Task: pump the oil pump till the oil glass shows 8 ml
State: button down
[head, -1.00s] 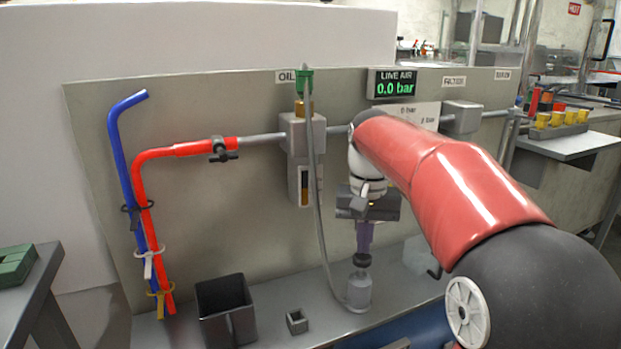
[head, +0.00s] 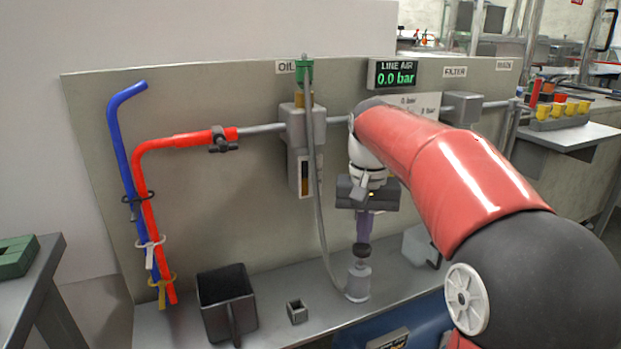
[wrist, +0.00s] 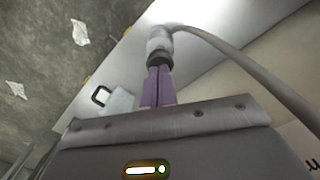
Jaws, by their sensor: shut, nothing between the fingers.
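The oil pump (head: 358,282) is a small grey cylinder with a black knob (head: 362,250) on top, standing upright on the bench shelf. A grey hose runs from it up to the green fitting (head: 304,72) above the oiler block. The oil glass (head: 304,178) is a narrow window under that block with amber in it; its marks are too small to read. My gripper (head: 363,241) points down, purple fingers shut and empty, with tips at the knob; whether they touch it I cannot tell. In the wrist view, the shut fingers (wrist: 156,85) line up with the pump (wrist: 159,42).
The line air display (head: 396,74) reads 0.0 bar. A black open bin (head: 226,300) and a small grey square cup (head: 297,312) stand left of the pump. Red and blue pipes (head: 140,190) rise at the left. A pale box (head: 419,244) sits right of the pump.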

jog(key=shift+f+b, duration=0.75)
jog(key=shift+f, duration=0.7)
jog(key=shift+r, duration=0.1)
jog(key=shift+r+p, duration=1.65)
jog(key=shift+p, duration=0.2)
notch_tip(320, 180, up, 4)
jog(key=p, duration=0.4)
jog(key=shift+r, duration=1)
